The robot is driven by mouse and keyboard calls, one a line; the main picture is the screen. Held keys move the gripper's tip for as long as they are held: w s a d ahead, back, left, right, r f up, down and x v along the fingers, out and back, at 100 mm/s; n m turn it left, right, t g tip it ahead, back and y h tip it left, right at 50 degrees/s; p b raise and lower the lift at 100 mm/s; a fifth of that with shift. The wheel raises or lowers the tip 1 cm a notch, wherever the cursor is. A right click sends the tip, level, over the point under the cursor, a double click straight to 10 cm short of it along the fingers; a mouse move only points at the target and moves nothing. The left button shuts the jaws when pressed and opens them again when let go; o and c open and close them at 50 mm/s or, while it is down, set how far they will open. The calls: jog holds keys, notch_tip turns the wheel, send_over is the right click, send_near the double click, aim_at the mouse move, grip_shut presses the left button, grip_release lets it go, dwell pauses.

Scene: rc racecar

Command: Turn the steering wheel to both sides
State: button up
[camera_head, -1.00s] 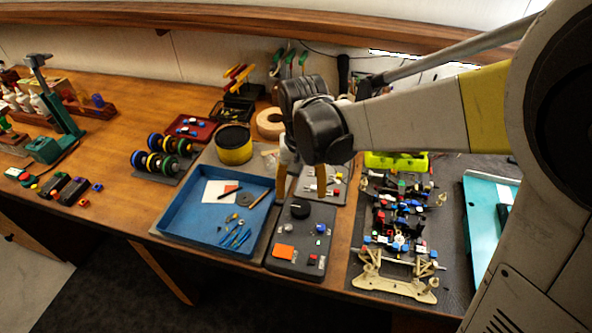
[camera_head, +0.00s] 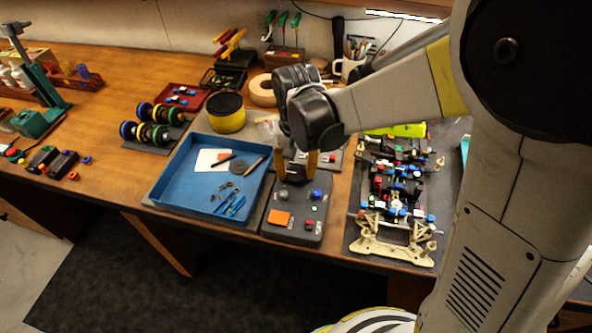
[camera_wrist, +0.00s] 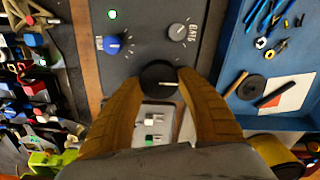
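The control panel (camera_head: 285,222) is a dark grey box at the front edge of the bench. Its large round black knob, likely the steering wheel (camera_wrist: 158,77), has a white line on top. My gripper (camera_head: 295,172) is over the back end of the panel, pointing down. In the wrist view its two yellow-brown fingers (camera_wrist: 158,80) are spread, with one fingertip on each side of the knob. I cannot tell whether they touch it. In the head view the fingers partly hide the knob. A blue knob (camera_wrist: 113,46) and a grey knob (camera_wrist: 178,31) sit beyond it.
A blue tray (camera_head: 166,203) with small tools stands close left of the panel. A car chassis (camera_head: 393,243) with many coloured parts lies to the right on a dark mat. Behind are a yellow-and-black tin (camera_head: 226,119) and a tape roll (camera_head: 262,92).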

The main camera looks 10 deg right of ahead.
jog(key=shift+n, duration=0.3)
jog(key=n, duration=0.4)
jog(key=shift+a, duration=0.1)
jog(key=shift+s+n, duration=0.1)
jog(key=shift+n, duration=2)
